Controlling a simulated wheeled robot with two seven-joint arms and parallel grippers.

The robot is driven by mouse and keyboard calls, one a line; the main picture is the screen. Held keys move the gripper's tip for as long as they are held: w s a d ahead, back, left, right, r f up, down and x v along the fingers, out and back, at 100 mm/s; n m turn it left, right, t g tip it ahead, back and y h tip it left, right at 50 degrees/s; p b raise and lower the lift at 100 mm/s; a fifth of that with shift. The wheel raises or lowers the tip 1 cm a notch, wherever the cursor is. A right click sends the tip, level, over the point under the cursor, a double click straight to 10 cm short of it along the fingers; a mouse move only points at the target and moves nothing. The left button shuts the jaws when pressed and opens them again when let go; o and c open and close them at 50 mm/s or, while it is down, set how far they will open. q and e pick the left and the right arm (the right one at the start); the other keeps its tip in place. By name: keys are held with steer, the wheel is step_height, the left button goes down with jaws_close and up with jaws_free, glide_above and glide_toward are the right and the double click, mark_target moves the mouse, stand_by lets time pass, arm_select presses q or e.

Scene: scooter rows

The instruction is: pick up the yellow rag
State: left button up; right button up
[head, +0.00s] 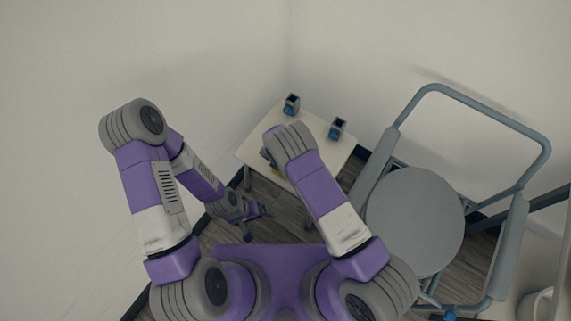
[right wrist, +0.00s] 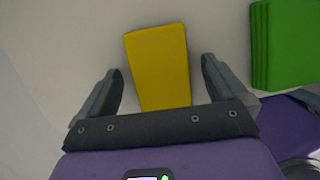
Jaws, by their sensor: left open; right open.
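The yellow rag (right wrist: 157,62) is a flat folded rectangle lying on a pale surface in the right wrist view. My right gripper (right wrist: 161,66) is open, with one finger on each side of the rag's near part, and nothing is held. I cannot tell how far above the surface the fingers are. In the head view my right arm hides most of the right gripper, and a small yellow patch shows beside it on the small table (head: 252,152). My left gripper (head: 264,211) is open and empty, low beside the table over the floor.
A green folded stack (right wrist: 286,45) lies right of the rag. Two small grey-and-blue containers (head: 291,104) (head: 337,129) stand on the table's far part. A grey-blue armchair frame with a round seat (head: 414,222) stands at right. Walls close off the left and back. A white mug (head: 534,304) is lower right.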

steer(key=c, duration=1.2)
steer(key=shift+r, duration=0.35)
step_height(320, 180, up, 10)
steer(key=p, duration=0.3)
steer(key=shift+f+p, duration=0.1)
steer(key=shift+p, duration=0.3)
